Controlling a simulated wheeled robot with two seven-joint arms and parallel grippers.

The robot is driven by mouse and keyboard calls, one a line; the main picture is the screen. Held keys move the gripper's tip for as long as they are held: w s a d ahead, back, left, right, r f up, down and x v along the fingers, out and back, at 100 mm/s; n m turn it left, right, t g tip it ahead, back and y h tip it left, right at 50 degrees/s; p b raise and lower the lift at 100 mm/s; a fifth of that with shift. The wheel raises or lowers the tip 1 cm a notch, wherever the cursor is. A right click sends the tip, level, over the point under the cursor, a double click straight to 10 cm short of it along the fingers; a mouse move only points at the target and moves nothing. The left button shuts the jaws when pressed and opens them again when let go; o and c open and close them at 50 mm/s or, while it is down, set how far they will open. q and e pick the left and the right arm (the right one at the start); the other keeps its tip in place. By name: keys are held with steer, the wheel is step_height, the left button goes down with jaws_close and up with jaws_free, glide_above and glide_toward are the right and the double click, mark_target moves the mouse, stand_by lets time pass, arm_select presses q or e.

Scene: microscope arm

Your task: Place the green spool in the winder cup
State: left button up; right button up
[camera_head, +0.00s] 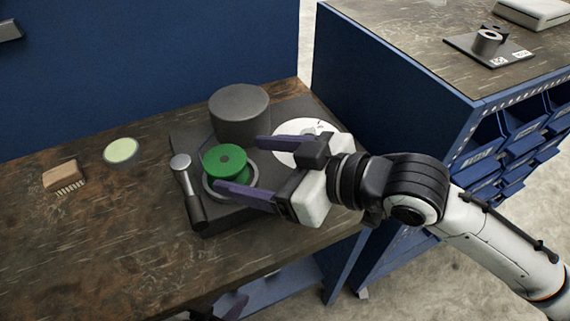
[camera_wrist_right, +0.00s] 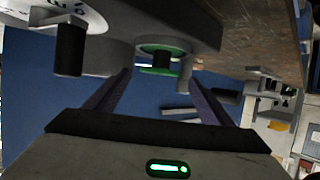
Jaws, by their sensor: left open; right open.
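The green spool (camera_head: 224,158) stands upright on the dark winder base (camera_head: 222,218), its lower part inside a grey ring-shaped cup (camera_head: 250,194). In the right wrist view the spool (camera_wrist_right: 158,70) shows inverted, its flange beyond and between the fingertips. My right gripper (camera_head: 243,165) comes from the right, open and empty. Its lower finger overlaps the cup's front edge in the head view; I cannot tell whether it touches. My left gripper (camera_head: 228,308) is open, mostly cut off at the bottom edge, below the bench front.
A dark cylinder (camera_head: 240,112) and a white dial (camera_head: 290,150) stand beside the spool. A brush (camera_head: 63,176) and pale green disc (camera_head: 121,151) lie further left. A blue bin cabinet (camera_head: 400,100) stands right. The bench's front left is clear.

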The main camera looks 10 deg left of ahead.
steer(key=v, duration=0.9)
steer(key=shift+s+d, duration=0.15)
steer(key=shift+d, duration=0.05)
steer(key=shift+r, duration=0.1)
stand_by(0.8)
